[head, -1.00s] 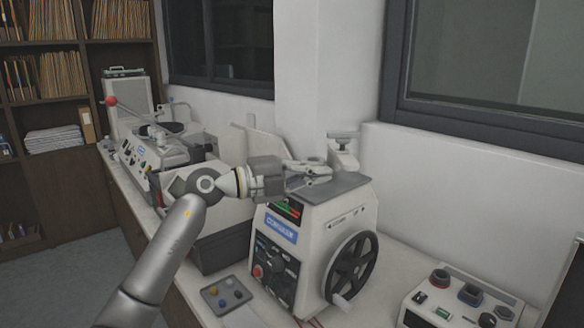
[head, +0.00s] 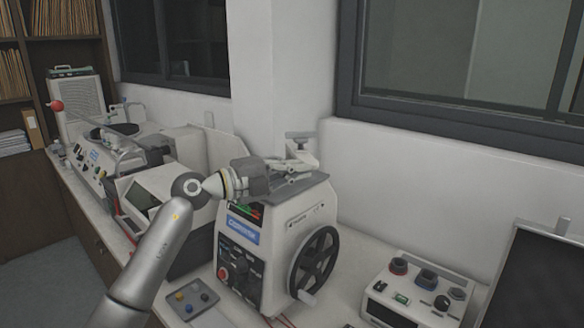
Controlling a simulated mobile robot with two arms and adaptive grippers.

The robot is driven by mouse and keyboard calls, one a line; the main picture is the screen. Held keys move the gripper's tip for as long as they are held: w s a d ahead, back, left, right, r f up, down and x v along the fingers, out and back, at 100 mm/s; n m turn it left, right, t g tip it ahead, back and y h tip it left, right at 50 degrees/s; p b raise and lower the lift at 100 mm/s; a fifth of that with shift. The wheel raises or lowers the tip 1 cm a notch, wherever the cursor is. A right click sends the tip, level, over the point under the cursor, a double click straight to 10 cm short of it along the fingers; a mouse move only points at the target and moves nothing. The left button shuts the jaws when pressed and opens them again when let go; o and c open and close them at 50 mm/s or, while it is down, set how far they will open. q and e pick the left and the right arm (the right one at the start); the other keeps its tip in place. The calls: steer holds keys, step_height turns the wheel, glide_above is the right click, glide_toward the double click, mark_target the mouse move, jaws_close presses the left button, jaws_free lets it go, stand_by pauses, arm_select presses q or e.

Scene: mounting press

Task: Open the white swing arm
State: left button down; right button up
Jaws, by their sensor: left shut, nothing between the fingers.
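The white mounting press (head: 279,225) stands on the bench in the middle of the head view, with a grey top plate and a black handwheel (head: 315,262) on its right side. A small white upright part with a dark flat cap, which looks like the white swing arm (head: 302,148), rises behind the top plate. My left gripper (head: 302,166) is shut and empty above the top plate. Its fingers overlap the lower part of the swing arm in the picture, and I cannot tell whether they touch it. My right gripper is out of view.
A small tray with knobs (head: 190,300) lies in front of the press. A control box (head: 415,292) stands to the right, beside a dark panel (head: 540,280). Other white machines (head: 100,160) fill the bench to the left. A wall and windows are behind.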

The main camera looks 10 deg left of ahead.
arm_select(q)
steer(key=shift+d+r+p, duration=0.15)
steer(key=shift+d+p, duration=0.2)
steer(key=shift+d, duration=0.15)
steer(key=p+x, duration=0.4)
steer(key=x, duration=0.6)
steer(key=shift+s+d, duration=0.25)
steer(key=shift+d, duration=0.2)
